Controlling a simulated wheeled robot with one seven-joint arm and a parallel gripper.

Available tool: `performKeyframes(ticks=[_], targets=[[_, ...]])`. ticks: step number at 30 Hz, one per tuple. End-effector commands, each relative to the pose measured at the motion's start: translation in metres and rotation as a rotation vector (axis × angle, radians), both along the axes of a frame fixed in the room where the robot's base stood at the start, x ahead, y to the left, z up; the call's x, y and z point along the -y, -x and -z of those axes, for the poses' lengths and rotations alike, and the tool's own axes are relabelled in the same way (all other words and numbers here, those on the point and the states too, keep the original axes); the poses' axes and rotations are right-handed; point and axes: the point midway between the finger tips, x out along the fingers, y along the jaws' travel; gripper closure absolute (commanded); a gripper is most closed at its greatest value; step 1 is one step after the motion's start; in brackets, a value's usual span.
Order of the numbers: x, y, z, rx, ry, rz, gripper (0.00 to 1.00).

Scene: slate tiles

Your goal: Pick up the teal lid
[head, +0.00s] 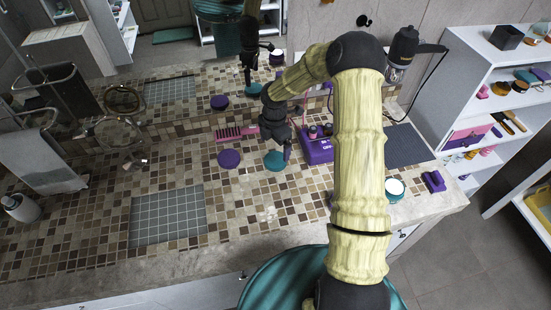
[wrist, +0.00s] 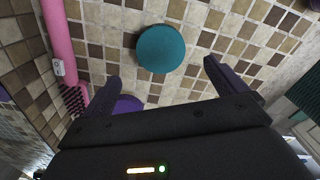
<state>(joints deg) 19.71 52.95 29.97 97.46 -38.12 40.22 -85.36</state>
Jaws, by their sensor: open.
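The teal lid (head: 275,161) is a flat round disc lying on the tiled counter, partly covered by my gripper in the head view. It shows whole in the wrist view (wrist: 161,48), just beyond the fingertips and a little left of the middle between them. My gripper (wrist: 161,72) is open, with its two dark fingers apart and nothing between them. In the head view my gripper (head: 289,156) hangs low over the lid's right side. I cannot tell whether it touches the lid.
A purple disc (head: 229,159) lies left of the lid. A pink brush (head: 236,132) lies behind, and a purple box (head: 317,148) stands to the right. A grey grid mat (head: 167,215) lies front left. A mirror behind repeats these things. The counter in front of the lid is clear.

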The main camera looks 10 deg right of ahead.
Motion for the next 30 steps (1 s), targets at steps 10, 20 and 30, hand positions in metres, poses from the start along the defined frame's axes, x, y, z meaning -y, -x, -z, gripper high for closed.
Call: performKeyframes(ticks=[10, 20, 30], targets=[[0.000, 0.000, 0.019, 0.001, 0.000, 0.000, 0.03], [0.001, 0.001, 0.031, -0.003, 0.000, 0.000, 0.03], [0.002, 0.001, 0.069, 0.000, 0.000, 0.000, 0.03]])
